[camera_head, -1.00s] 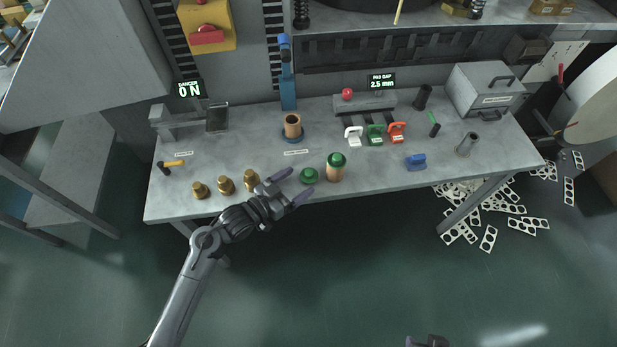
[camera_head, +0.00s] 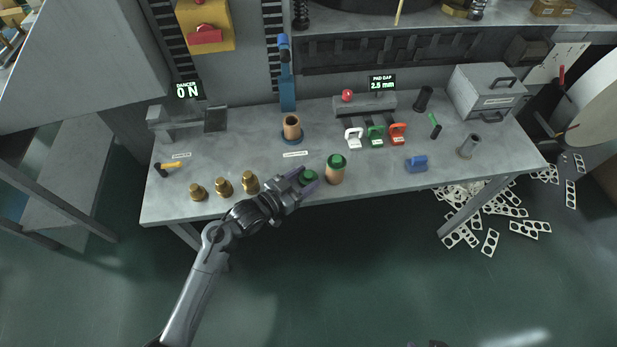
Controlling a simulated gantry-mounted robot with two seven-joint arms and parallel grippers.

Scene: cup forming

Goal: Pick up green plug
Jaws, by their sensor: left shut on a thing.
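The green plug (camera_head: 308,176) is a small round green piece near the front edge of the grey bench. My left gripper (camera_head: 306,180) reaches in from the left and is shut on the plug, with a purple-tipped finger on each side of it. The plug appears at bench height; I cannot tell whether it still touches the top. My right gripper (camera_head: 426,344) shows only as a dark sliver at the bottom edge, too little to tell its state.
A copper cup with a green top (camera_head: 336,168) stands close to the right of the plug. Several brass pieces (camera_head: 223,186) stand to the left. A copper cylinder on a blue base (camera_head: 291,129) is behind. A blue block (camera_head: 416,163) lies right.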

